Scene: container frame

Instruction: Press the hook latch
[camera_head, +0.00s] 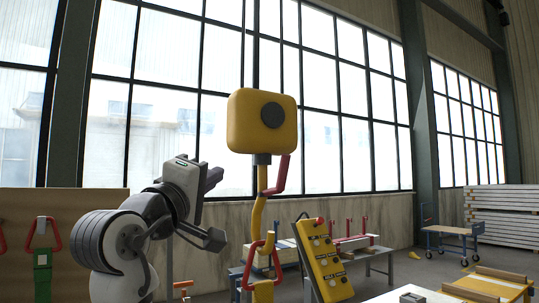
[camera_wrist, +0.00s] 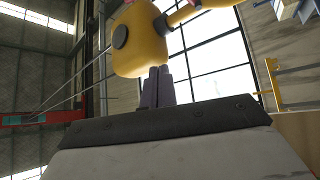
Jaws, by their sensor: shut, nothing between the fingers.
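A yellow hook block (camera_head: 247,128) with a dark round disc hangs in the middle of the head view. A yellow hook shank (camera_head: 257,222) runs down below it. A red angled piece (camera_head: 281,176), which looks like the latch, sits on the shank's right side. My gripper (camera_head: 216,176) is left of the shank, slightly below the block and apart from the red piece in the picture. In the wrist view, my gripper's dark fingers (camera_wrist: 158,82) are together and empty, in front of the yellow block (camera_wrist: 143,48). Little of the latch shows there.
A yellow control panel (camera_head: 325,262) with several buttons stands at the lower right of the hook. Red-handled straps (camera_head: 42,232) hang on a board at the left. Benches (camera_head: 365,250) and a blue cart (camera_head: 450,232) stand further back. Open air surrounds the block.

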